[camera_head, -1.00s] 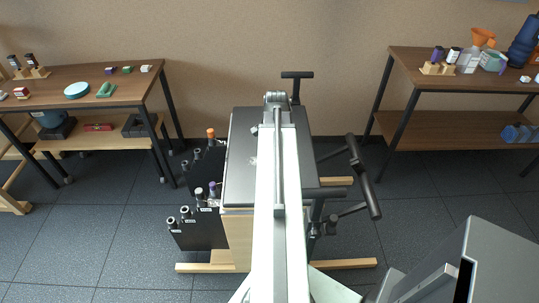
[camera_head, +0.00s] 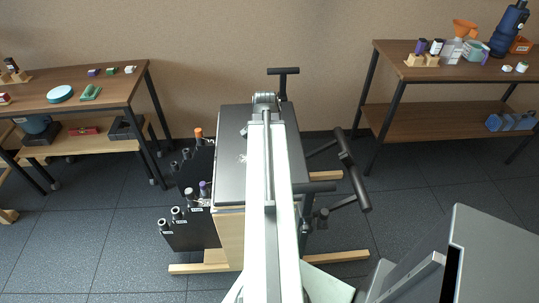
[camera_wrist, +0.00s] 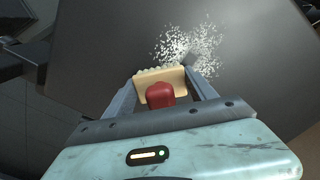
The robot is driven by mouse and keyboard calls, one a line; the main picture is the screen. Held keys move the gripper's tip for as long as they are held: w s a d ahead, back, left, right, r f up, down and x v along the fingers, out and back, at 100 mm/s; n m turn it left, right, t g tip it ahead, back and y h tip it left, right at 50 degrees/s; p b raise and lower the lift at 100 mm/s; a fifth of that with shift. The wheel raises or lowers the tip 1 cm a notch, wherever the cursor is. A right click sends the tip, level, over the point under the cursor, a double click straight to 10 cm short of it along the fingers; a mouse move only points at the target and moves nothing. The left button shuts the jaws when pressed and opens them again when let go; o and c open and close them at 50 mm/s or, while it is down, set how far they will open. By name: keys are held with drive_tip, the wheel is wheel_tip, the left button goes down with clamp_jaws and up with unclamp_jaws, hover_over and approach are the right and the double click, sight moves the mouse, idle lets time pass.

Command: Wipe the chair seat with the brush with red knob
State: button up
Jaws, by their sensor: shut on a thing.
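The brush with the red knob (camera_wrist: 161,94) is held in my gripper (camera_wrist: 166,84), which is shut on it in the wrist view. Its pale, scalloped head spreads between the two fingers. The chair seat (camera_head: 230,175) is a flat dark top on a wooden base in the head view; it also fills much of the wrist view (camera_wrist: 95,60). A patch of white crumbs (camera_wrist: 190,45) lies on the seat just beyond the brush. I cannot tell whether the brush touches the seat. In the head view my arm hides part of the seat, the gripper and the brush.
A table (camera_head: 130,88) with small objects stands at the left. Another table (camera_head: 385,60) with bottles stands at the right. Dark handles (camera_head: 347,165) stick out at the chair's right, and dark panels with posts (camera_head: 190,235) stand at its left. Floor is clear between these.

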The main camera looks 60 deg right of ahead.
sight(237, 164)
drive_tip(key=shift+w+a, duration=1.05)
drive_tip(key=shift+w, duration=0.45)
drive_tip(key=shift+w+a, duration=1)
drive_tip(key=shift+w, duration=0.45)
drive_tip(key=shift+w+a, duration=1.05)
drive_tip(key=shift+w, duration=0.45)
wheel_tip(237, 164, up, 6)
drive_tip(key=p, duration=0.6)
wheel_tip(237, 164, up, 3)
drive_tip(key=p, duration=0.3)
